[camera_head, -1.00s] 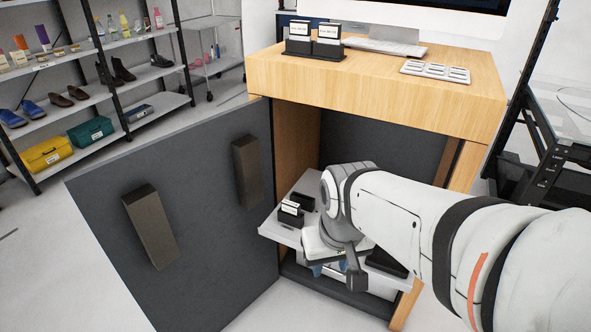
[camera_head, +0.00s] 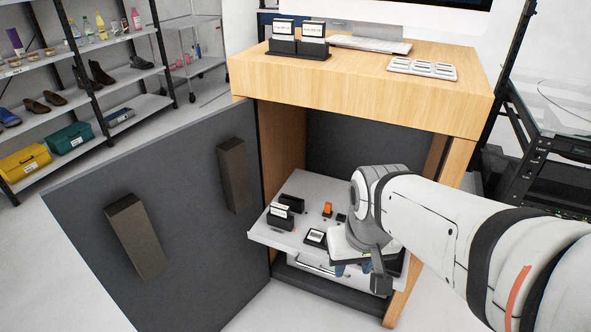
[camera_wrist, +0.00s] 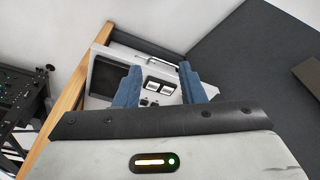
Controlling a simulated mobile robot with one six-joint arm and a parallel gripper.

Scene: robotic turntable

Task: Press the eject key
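The pull-out shelf (camera_head: 262,238) inside the open cabinet carries small controls. An orange part (camera_head: 327,209), a small black key (camera_head: 341,217) and a black-framed piece with a white face (camera_head: 315,238) show on it. No lettering is readable, so I cannot tell which is the eject key. My gripper (camera_head: 353,269) is over the shelf's front right part, hiding some of it. In the wrist view, the blue fingers of my gripper (camera_wrist: 161,87) are apart and nothing is held. Between them show two white-faced pieces (camera_wrist: 160,87) and small black parts (camera_wrist: 147,102).
A black holder with white-labelled cartridges (camera_head: 280,215) stands at the shelf's left. The grey cabinet door (camera_head: 180,210) is open on the left. The wooden top (camera_head: 360,90) overhangs the shelf, and a wooden post (camera_wrist: 75,95) runs along the wrist view's left.

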